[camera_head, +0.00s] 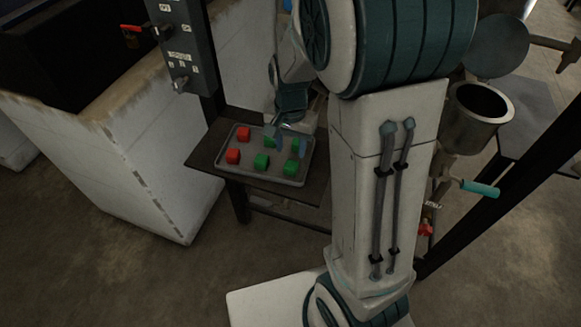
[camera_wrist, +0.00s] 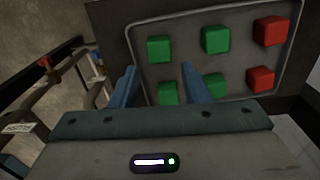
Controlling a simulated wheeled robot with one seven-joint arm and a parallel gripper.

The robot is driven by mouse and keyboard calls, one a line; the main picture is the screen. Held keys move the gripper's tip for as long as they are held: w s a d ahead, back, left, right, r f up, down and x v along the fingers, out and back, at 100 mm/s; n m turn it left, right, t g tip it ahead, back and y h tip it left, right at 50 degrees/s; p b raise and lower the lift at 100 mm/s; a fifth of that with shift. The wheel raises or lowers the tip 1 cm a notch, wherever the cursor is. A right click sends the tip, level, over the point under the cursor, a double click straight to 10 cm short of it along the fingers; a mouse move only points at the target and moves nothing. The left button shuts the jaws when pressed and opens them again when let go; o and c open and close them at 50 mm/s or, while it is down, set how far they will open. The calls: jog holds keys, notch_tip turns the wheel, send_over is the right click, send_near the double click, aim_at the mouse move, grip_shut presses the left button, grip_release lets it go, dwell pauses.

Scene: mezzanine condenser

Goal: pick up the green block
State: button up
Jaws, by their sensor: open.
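Several green blocks lie on a grey tray (camera_head: 246,172) with two red blocks. In the wrist view, one green block (camera_wrist: 168,93) shows between my two fingers, its lower part hidden by my gripper. Another green block (camera_wrist: 215,85) is just right of the right finger, partly hidden. Two more green blocks, one at left (camera_wrist: 159,49) and one in the middle (camera_wrist: 215,39), lie beyond the fingertips. My gripper (camera_wrist: 158,72) is open and empty. In the head view it hangs over the tray's right part, among the green blocks; its height above them is unclear.
The red blocks (camera_head: 243,133) (camera_head: 233,156) sit at the tray's left. The tray rests on a dark table (camera_head: 205,152). A grey control box (camera_head: 177,40) stands behind it. Open floor lies in front.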

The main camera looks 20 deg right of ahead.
aim_at(291, 164)
jog(key=shift+f, duration=3.85)
jog(key=c, duration=0.7)
